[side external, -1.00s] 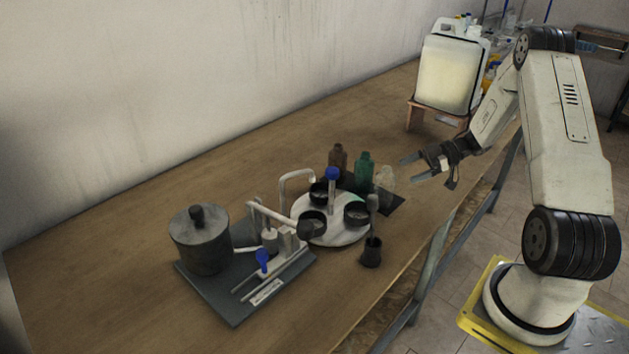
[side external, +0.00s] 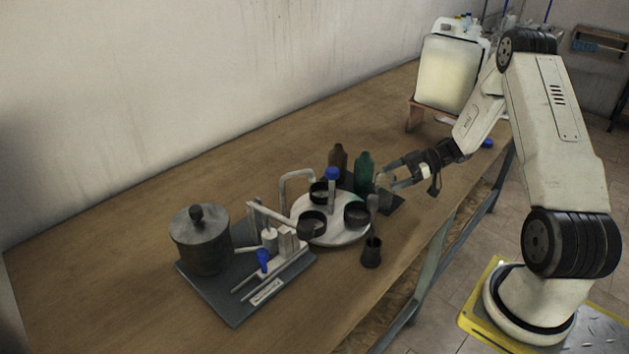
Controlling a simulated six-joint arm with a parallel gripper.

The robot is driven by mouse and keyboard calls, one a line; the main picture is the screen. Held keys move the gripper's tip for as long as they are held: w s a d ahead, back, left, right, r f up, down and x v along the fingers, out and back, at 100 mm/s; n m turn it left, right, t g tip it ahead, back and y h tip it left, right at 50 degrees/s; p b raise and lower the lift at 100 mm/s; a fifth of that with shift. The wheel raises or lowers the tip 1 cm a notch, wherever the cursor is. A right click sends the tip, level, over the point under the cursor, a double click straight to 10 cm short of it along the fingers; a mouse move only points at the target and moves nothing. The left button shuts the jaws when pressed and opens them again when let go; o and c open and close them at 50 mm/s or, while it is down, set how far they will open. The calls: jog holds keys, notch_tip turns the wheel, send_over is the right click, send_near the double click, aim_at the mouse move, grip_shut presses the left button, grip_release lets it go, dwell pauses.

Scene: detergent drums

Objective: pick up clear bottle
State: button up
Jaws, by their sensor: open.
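The clear bottle (side external: 382,181) stands on a dark mat at the right of the small bottle group, partly hidden by my gripper. A green bottle (side external: 364,172) and a brown bottle (side external: 338,160) stand to its left. My gripper (side external: 385,174) is open, reaching in from the right with its fingers at the clear bottle. I cannot tell whether the fingers touch the bottle or lie around it.
A round white carousel (side external: 337,236) with black cups stands just in front of the bottles. A small dark cup (side external: 371,254) stands near the table's front edge. A grey pot (side external: 200,240) is at left. A large canister (side external: 446,72) stands on a wooden stand behind.

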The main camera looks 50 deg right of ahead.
jog(key=shift+x, duration=1.45)
jog(key=c, duration=1.2)
jog(key=shift+o, duration=0.2)
jog(key=shift+r, duration=0.1)
jog(key=shift+r, duration=0.75)
jog(key=s+a+r, duration=0.5)
jog(key=s+r, duration=0.6)
jog(key=s, duration=0.2)
jog(key=shift+a+r, duration=0.15)
jog(key=shift+a, duration=0.1)
